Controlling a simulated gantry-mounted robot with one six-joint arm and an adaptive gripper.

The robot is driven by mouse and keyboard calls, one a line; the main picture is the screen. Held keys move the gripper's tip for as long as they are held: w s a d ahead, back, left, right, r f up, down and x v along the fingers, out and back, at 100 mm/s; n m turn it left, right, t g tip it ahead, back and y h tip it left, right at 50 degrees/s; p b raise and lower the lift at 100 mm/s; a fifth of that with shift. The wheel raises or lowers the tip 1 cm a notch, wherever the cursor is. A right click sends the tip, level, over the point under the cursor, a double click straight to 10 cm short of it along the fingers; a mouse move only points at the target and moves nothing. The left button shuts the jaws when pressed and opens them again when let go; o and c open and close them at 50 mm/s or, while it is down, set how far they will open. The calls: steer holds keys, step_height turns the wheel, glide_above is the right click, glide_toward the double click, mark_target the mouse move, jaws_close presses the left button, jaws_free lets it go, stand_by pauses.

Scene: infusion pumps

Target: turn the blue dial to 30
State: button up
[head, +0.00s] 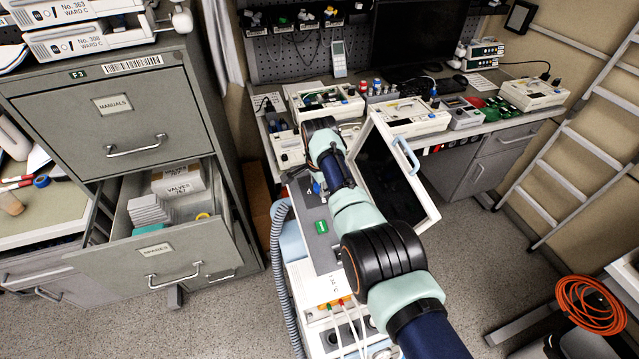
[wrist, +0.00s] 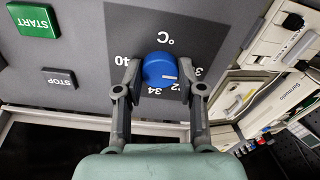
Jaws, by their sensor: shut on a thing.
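The round blue dial (wrist: 158,69) is on a grey control panel (wrist: 75,25), inside a darker square marked °C. In the wrist view the panel's print is upside down. A short pale mark on the dial points to the right side of the picture. The labels 40 and 34 are readable around it; a label at lower right is partly covered by a finger, and one beyond the right finger is cut to a 3. My gripper (wrist: 161,76) is shut on the dial, one finger on either side.
A green START button (wrist: 33,19) and a dark STOP button (wrist: 59,78) sit on the same panel. In the head view an open hinged lid (head: 395,170) stands right of my arm. A bench (head: 480,128) with several devices is behind; an open drawer (head: 160,255) is at left.

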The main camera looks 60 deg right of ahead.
steer(key=o, duration=1.1)
steer(key=shift+o, duration=0.2)
steer(key=shift+r, duration=0.1)
steer(key=v, duration=1.1)
steer(key=shift+r, duration=0.35)
steer(key=shift+s+a, duration=0.1)
